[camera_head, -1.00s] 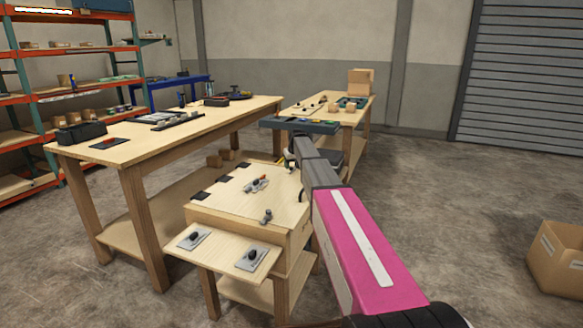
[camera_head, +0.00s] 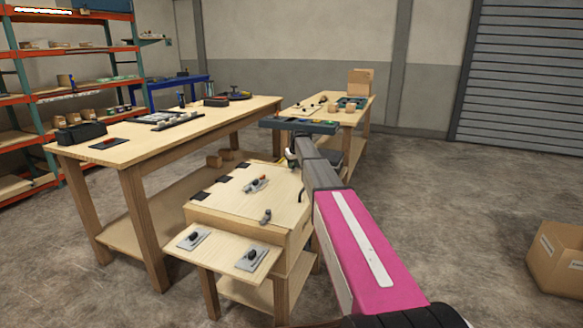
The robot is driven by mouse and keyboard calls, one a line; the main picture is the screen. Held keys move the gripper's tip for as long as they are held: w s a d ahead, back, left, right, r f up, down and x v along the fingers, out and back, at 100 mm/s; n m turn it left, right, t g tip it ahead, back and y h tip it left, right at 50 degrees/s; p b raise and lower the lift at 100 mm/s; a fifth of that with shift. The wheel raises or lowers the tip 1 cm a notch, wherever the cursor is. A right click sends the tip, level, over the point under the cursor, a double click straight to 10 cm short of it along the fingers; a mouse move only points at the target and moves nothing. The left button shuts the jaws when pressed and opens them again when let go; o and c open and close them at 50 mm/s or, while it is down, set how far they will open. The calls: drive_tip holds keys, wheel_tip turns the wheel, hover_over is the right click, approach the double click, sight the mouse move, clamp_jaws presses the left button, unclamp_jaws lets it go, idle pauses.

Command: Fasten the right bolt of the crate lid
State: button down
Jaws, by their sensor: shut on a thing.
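The wooden crate lid (camera_head: 232,207) lies closed on a small wooden stand, with dark hinge plates along its left edge. A grey bolt handle (camera_head: 266,215) stands near the lid's front edge. A latch with a red knob (camera_head: 257,184) sits mid-lid. My gripper (camera_head: 291,163) is at the lid's far right corner, mostly hidden behind my own pink and grey arm. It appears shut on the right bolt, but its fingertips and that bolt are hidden. A dark curved part (camera_head: 301,193) shows at the lid's right edge beside my arm.
A front shelf (camera_head: 222,250) carries two plates with black knobs. A long workbench (camera_head: 120,150) stands left, a second table (camera_head: 330,118) behind. A cardboard box (camera_head: 560,262) sits on the floor at right. The floor between is clear.

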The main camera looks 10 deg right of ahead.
drive_tip(key=shift+w+d, duration=0.1)
drive_tip(key=shift+w, duration=0.15)
drive_tip(key=c, duration=1)
unclamp_jaws()
drive_tip(key=shift+o, duration=0.2)
drive_tip(key=shift+s+r, duration=0.1)
drive_tip(key=shift+r, duration=0.05)
drive_tip(key=v, duration=1)
drive_tip(key=shift+s+r, duration=0.15)
drive_tip(key=shift+r, duration=0.1)
